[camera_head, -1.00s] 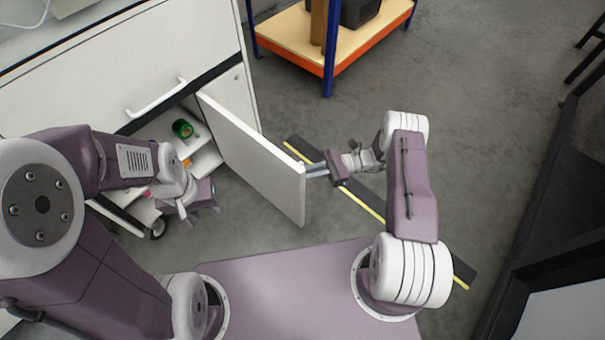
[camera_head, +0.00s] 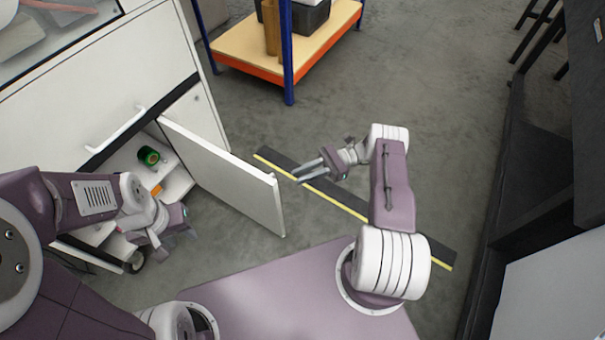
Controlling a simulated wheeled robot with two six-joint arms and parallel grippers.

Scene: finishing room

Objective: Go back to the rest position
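My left gripper (camera_head: 176,240) is at the left, in front of the open lower part of the white cabinet (camera_head: 75,120). Its fingers are small in view and I cannot tell whether they are open or shut. My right gripper (camera_head: 302,172) is to the right of the open white cabinet door (camera_head: 222,178). Its two fingers are spread apart with nothing between them, clear of the door edge. The door stands swung outward from the cabinet.
A green roll (camera_head: 148,156) and an orange item (camera_head: 156,190) lie inside the cabinet. A blue and orange shelf rack (camera_head: 245,50) stands at the back. A black strip with a yellow edge (camera_head: 400,238) lies on the floor. Dark furniture (camera_head: 535,170) is at the right. Open floor lies between.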

